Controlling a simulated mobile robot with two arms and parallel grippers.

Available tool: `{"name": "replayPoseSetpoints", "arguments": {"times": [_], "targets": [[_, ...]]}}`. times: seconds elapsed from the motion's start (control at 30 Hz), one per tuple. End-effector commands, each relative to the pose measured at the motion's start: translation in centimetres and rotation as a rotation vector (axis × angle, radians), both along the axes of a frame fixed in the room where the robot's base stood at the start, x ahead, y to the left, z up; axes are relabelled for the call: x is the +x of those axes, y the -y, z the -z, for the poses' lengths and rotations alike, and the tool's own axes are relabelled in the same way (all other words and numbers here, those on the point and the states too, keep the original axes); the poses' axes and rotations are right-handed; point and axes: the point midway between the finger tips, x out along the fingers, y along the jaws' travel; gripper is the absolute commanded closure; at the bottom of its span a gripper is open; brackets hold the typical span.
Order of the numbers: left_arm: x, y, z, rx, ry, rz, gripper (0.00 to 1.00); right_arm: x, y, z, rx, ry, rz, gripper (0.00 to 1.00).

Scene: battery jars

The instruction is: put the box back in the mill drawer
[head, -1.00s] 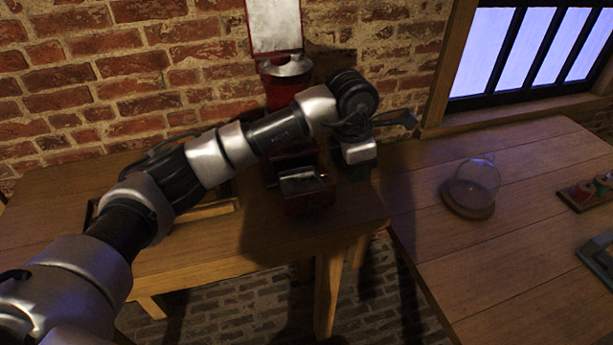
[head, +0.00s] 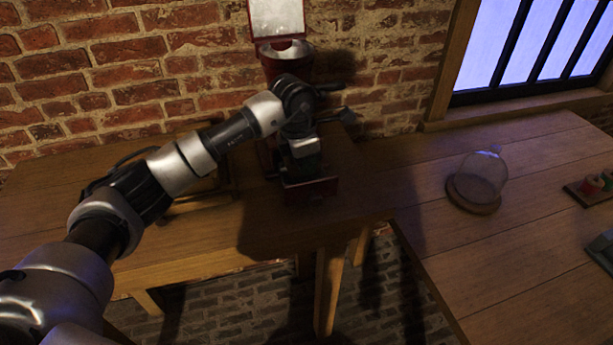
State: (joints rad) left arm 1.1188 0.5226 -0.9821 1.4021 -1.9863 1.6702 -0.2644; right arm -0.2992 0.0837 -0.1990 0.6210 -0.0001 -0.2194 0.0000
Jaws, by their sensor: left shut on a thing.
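The red mill (head: 270,62) stands against the brick wall on the left table, partly hidden behind my left arm. Its red drawer (head: 312,190) is pulled out at the foot, toward me. My left gripper (head: 305,165) points down right over the open drawer. It is shut on the box, a small dark thing (head: 306,168) that is mostly hidden by the gripper and in shadow. I cannot tell whether the box touches the drawer. The drawer's inside is largely covered. My right gripper is not in view.
A glass dome on a wooden base (head: 473,196) stands on the right table (head: 450,250). Small coloured items (head: 592,187) and a grey object (head: 603,248) lie at the right edge. The left table's front (head: 200,240) is clear. A gap separates the tables at the front.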

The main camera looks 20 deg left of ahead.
Motion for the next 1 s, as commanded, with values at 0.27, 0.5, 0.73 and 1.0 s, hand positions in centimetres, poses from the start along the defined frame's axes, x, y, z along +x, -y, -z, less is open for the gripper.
{"name": "replayPoseSetpoints", "arguments": {"times": [0.27, 0.5, 0.73, 1.0], "targets": [[0.0, 0.1, 3.7, -0.001, -0.001, 0.000, 1.00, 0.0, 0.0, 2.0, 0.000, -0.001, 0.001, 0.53], [0.0, 0.1, 3.6, 0.000, -0.001, 0.001, 1.00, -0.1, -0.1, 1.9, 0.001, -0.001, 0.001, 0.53], [0.0, 0.1, 3.8, 0.000, -0.001, 0.001, 0.83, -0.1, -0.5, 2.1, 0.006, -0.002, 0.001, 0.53], [0.0, 0.1, 3.5, 0.000, -0.001, 0.001, 0.83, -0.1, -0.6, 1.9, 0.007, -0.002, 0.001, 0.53]]}}
